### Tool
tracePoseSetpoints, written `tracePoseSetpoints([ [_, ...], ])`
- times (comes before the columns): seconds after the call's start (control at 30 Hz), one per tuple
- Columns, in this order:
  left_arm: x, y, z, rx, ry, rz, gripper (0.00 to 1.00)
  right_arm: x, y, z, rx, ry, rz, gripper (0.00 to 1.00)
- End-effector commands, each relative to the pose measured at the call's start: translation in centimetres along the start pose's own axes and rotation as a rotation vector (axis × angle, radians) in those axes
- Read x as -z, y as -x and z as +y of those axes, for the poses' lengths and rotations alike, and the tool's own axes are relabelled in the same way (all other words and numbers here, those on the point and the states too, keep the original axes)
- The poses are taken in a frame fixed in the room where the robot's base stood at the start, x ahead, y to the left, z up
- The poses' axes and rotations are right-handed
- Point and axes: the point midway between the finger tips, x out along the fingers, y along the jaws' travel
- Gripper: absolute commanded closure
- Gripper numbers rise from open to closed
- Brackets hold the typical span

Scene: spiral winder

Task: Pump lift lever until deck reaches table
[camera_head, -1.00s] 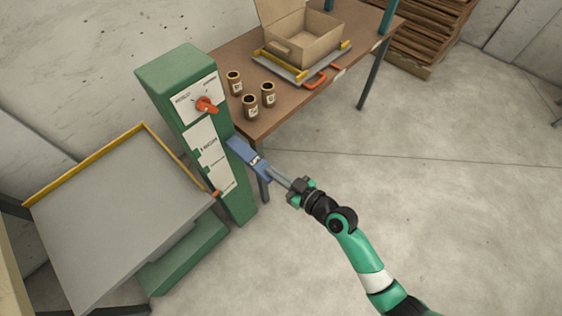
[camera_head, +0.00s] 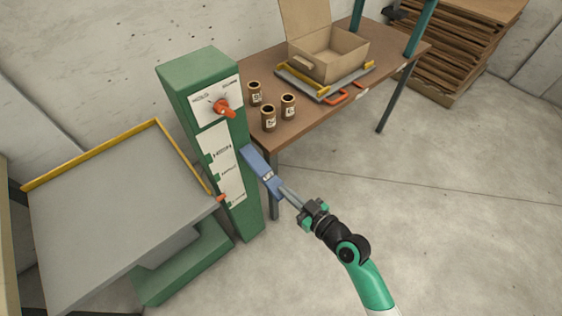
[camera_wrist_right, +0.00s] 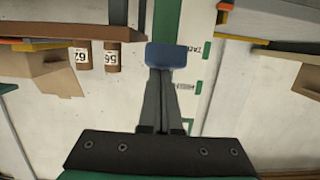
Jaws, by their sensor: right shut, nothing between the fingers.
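The blue lift lever (camera_head: 257,164) sticks out from the right side of the green lift column (camera_head: 200,80). My right gripper (camera_head: 284,192) is shut and empty, with its fingertips at the lever's outer end. In the right wrist view the shut fingers (camera_wrist_right: 161,75) reach up to the blue lever pad (camera_wrist_right: 168,56) and appear to touch it. The grey deck (camera_head: 115,215) with yellow rails is left of the column, lower than the brown table (camera_head: 315,115). A small orange pointer (camera_head: 221,198) is near the low end of the column's scale. My left gripper is not in view.
An orange knob (camera_head: 223,107) is on the column's upper panel. Three labelled cans (camera_head: 269,117) and an open cardboard box (camera_head: 328,55) on a grey tray stand on the table. Stacked pallets (camera_head: 465,50) stand behind. The floor at right is clear.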

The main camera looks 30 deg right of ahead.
Motion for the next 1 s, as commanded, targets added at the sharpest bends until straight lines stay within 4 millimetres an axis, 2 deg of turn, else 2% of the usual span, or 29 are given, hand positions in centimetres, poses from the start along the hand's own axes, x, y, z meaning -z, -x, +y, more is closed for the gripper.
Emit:
tracePoseSetpoints([
  [0.03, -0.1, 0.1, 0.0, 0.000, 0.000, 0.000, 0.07, -1.6, 0.1, -0.1, 0.005, -0.002, -0.038, 1.00],
  [0.13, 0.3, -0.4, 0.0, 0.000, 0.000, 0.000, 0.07, -0.9, 0.3, -0.1, 0.005, -0.001, -0.035, 1.00],
  [0.27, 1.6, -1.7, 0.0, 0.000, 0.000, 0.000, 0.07, 1.4, 0.9, -0.3, 0.008, 0.001, -0.027, 1.00],
  [0.37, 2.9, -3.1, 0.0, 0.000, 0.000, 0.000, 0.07, 4.0, 1.5, -0.5, 0.011, 0.003, -0.014, 1.00],
  [0.43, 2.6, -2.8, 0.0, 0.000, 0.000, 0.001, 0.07, 2.8, 3.1, -0.4, 0.008, -0.001, -0.016, 1.00],
  [0.7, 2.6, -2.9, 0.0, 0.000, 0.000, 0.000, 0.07, 1.8, 9.0, -0.3, 0.008, 0.000, -0.007, 1.00],
  [0.83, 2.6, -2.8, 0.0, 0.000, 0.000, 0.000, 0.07, 1.5, 10.5, -0.3, 0.009, 0.000, -0.005, 1.00],
  [1.0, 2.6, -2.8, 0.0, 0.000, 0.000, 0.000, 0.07, 1.6, 11.1, -0.3, 0.010, 0.002, -0.002, 1.00],
])
